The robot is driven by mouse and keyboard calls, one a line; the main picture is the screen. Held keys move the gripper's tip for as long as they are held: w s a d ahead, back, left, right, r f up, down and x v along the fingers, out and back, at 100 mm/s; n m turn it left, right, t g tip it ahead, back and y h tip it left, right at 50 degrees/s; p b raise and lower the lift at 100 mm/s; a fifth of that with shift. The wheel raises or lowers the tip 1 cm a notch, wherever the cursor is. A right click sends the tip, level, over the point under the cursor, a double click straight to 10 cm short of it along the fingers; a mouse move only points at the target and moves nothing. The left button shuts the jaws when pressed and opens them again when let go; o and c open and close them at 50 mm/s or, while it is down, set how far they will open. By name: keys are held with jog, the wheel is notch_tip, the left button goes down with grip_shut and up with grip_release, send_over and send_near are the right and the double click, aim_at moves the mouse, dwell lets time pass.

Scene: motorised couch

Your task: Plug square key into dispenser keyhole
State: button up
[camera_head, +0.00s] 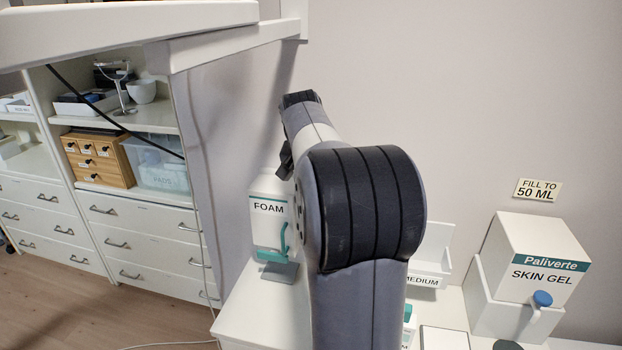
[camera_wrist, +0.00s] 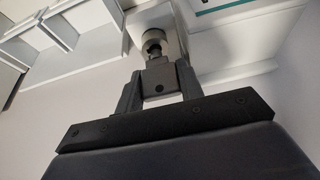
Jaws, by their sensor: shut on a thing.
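The key's narrow dark shaft points up the picture to a round pale fitting (camera_wrist: 168,28) on a white body with a teal stripe. The shaft's tip is at or in the fitting's dark opening; how deep I cannot tell. In the head view my arm hides the gripper and key. A FOAM dispenser (camera_head: 268,210) stands left of my arm, and a white SKIN GEL dispenser (camera_head: 540,262) stands to the right.
A MEDIUM glove-type holder (camera_head: 430,262) stands right behind my arm on the white counter (camera_head: 240,318). A FILL TO 50 ML sign (camera_head: 538,190) is on the wall. Shelves with a wooden drawer box (camera_head: 100,158) stand at left. A white beam (camera_head: 120,30) crosses the upper left.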

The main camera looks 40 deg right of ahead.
jog(key=shift+f+b, duration=0.5)
jog(key=shift+f, duration=0.5)
jog(key=o, duration=1)
jog(key=shift+s+r, duration=0.1)
jog(key=shift+o, duration=0.2)
jog(key=shift+a+r, duration=0.1)
jog(key=shift+r, duration=0.25)
jog(key=v, duration=1)
jog(key=shift+b, duration=0.45)
jog(key=shift+s, duration=0.1)
